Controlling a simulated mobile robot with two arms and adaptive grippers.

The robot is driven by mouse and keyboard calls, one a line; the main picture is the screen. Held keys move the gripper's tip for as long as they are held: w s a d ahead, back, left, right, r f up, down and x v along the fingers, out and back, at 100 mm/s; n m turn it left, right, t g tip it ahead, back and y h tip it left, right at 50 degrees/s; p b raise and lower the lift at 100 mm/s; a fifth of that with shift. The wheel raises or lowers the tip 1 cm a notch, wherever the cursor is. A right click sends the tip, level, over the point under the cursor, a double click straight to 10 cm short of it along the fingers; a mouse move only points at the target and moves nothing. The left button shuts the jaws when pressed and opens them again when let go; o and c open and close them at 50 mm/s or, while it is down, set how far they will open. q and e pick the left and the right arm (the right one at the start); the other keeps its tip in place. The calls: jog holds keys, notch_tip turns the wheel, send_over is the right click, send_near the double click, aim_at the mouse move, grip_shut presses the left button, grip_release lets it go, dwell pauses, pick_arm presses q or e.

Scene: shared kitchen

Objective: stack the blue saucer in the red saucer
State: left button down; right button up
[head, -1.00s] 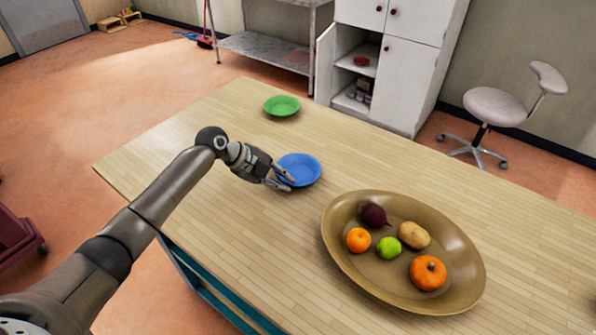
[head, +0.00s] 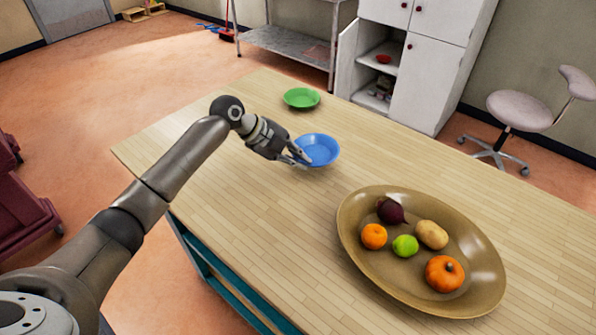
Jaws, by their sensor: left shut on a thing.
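The blue saucer (head: 319,149) is at the middle of the wooden table, held at its near-left rim by my left gripper (head: 302,160). The left gripper is shut on that rim. I cannot tell whether the saucer is lifted or still touches the table. A small red dish (head: 383,58), which may be the red saucer, sits on a shelf inside the open white cabinet at the back. My right gripper is not in view.
A green saucer (head: 301,98) lies on the table (head: 240,220) behind the blue one. A large brown oval platter (head: 360,265) with several fruits and vegetables takes up the right side. The white cabinet (head: 432,85) has its left door open. A stool (head: 518,110) stands at the right.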

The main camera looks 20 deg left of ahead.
pick_arm(q)
jog(key=w+r, duration=0.1)
jog(key=w+a+r+b, duration=0.1)
jog(key=r, duration=0.1)
jog(key=w+r+b, duration=0.1)
jog(key=w+r, duration=0.1)
jog(key=shift+a, duration=0.4)
jog(key=w+a+r+b, duration=0.2)
jog(key=w+a+r, duration=0.2)
jog(key=w, duration=0.4)
jog(key=shift+r+b, duration=0.15)
jog(key=shift+b, duration=0.25)
